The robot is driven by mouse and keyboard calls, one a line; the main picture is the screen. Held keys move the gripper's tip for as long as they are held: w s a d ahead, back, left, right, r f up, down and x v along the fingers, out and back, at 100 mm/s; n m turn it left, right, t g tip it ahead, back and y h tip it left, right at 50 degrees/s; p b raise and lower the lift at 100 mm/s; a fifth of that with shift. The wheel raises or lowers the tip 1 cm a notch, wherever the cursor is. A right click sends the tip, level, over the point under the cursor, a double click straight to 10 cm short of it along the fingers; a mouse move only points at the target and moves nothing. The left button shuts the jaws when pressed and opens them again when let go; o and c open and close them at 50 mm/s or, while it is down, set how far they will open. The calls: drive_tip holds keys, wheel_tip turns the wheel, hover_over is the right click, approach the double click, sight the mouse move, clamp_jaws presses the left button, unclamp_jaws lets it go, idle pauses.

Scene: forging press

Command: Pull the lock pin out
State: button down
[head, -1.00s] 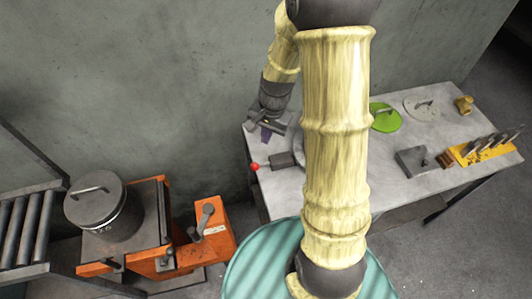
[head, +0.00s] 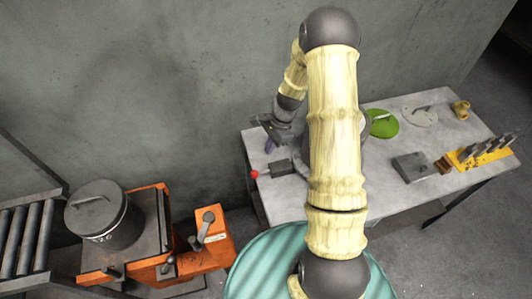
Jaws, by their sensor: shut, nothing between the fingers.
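I cannot tell for sure which part is the lock pin. A red ball knob (head: 254,174) on a short rod sticks out to the left of a dark block (head: 281,167) at the table's left end. My gripper (head: 268,148) points down over the table's left end, just behind and above the knob and block, apart from the knob. It is shut and empty; its fingertips are small and dark here. My arm hides the part of the table right of the block.
The grey table (head: 440,180) holds a green lid (head: 382,124), a pale lid (head: 420,116), a dark box (head: 412,166) and a yellow tool rack (head: 480,152). At the left stand an orange machine (head: 205,262), a lidded dark pot (head: 105,222) and rollers (head: 25,240). A teal drum (head: 255,275) stands in front.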

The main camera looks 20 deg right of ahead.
drive_tip(key=shift+p+x, duration=1.55)
drive_tip(key=shift+x, duration=3.05)
drive_tip(key=shift+w+d, duration=0.1)
